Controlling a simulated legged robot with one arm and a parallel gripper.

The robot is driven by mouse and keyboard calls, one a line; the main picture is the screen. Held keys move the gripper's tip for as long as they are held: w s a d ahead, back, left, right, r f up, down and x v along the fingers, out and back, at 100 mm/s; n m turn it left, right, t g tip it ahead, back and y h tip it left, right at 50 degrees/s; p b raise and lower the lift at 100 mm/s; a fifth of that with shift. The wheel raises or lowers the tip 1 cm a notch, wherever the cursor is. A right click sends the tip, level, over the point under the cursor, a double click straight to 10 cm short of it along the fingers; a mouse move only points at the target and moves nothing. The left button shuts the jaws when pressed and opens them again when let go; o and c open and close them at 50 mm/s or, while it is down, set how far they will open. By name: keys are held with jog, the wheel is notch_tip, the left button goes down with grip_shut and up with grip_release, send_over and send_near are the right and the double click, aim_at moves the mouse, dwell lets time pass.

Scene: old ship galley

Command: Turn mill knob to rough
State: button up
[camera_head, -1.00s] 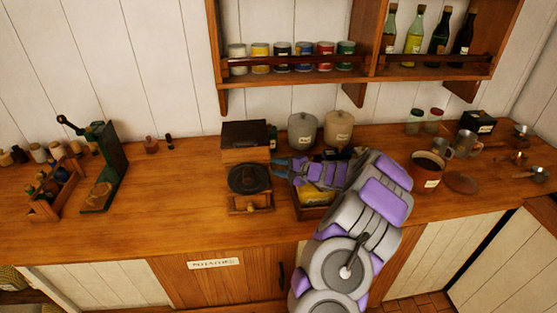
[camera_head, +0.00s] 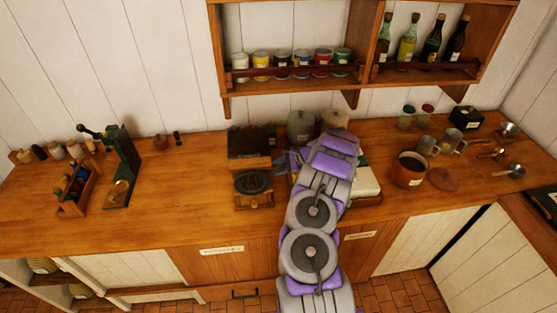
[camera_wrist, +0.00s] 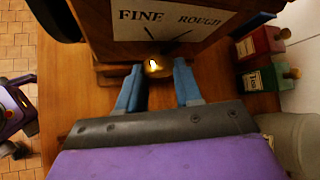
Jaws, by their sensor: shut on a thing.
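The mill (camera_head: 247,150) is a wooden box with a dark top and a dark round part in front, standing mid-counter. In the wrist view its side panel (camera_wrist: 140,24) reads FINE at left and ROUGH at right, with two dark lines spreading upward. The small brass knob (camera_wrist: 155,66) sits below these lines. My gripper (camera_wrist: 157,72) has its blue fingers on both sides of the knob and is shut on it. In the head view my gripper (camera_head: 284,162) is at the mill's right side. The knob is hidden there, and its exact setting cannot be told.
Red (camera_wrist: 259,43) and green (camera_wrist: 272,78) tins stand close by. A grey lidded pot (camera_head: 301,124) is behind my arm. A copper pot (camera_head: 409,170) and mugs stand right; a bottle rack (camera_head: 70,190) stands left.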

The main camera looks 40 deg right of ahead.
jog(key=shift+d+f+m+g+y+p, duration=0.2)
jog(key=shift+m+g+y+p, duration=0.4)
jog(key=shift+g, duration=0.3)
jog(key=shift+r+g, duration=0.1)
jog(key=shift+g, duration=0.2)
jog(key=shift+w+m, duration=0.1)
jog(key=shift+m, duration=0.2)
jog(key=o, duration=1)
jog(key=shift+d, duration=0.2)
jog(key=shift+o, duration=0.2)
jog(key=shift+a+r, duration=0.1)
jog(key=shift+r, duration=0.05)
